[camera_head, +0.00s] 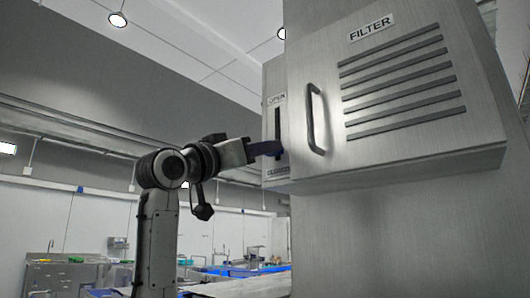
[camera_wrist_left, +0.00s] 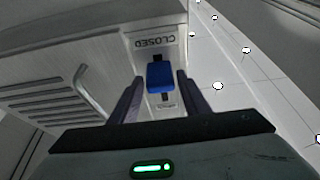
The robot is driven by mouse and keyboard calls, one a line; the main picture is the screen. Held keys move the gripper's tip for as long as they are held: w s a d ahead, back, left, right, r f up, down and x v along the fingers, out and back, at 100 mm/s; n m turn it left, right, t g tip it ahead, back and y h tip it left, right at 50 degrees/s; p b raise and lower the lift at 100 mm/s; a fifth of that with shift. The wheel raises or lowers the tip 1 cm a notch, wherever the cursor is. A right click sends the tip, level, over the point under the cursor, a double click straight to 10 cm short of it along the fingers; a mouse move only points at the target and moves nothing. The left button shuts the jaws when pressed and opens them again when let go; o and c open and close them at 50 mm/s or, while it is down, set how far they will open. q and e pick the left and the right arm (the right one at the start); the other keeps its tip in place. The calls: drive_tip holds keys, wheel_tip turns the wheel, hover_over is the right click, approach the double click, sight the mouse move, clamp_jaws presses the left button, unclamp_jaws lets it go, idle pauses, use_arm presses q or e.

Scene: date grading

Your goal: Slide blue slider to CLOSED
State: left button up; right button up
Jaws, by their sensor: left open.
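The blue slider (camera_wrist_left: 160,76) sits on a vertical slot in a narrow metal panel, on the CLOSED label's side in the left wrist view. The CLOSED label (camera_wrist_left: 153,42) appears upside down there, just beyond the slider, and a dark stretch of slot (camera_wrist_left: 165,97) shows on the near side. In the head view the OPEN label (camera_head: 277,98) is at the top of the slot. My left gripper (camera_wrist_left: 161,84) is open, one finger each side of the slider, with visible gaps. In the head view the left gripper (camera_head: 268,148) reaches the panel's lower half, and the slider is hidden.
A large metal cabinet with a FILTER door (camera_head: 400,125) stands right of the panel. Its door handle (camera_head: 316,118) sticks out close to my left gripper. Sinks and benches (camera_head: 65,272) are far behind. The space left of the panel is free.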

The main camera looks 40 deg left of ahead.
use_arm(q)
drive_tip(key=b+v, duration=0.2)
drive_tip(key=v, duration=0.6)
drive_tip(key=shift+f, duration=0.15)
drive_tip(key=shift+s, duration=0.1)
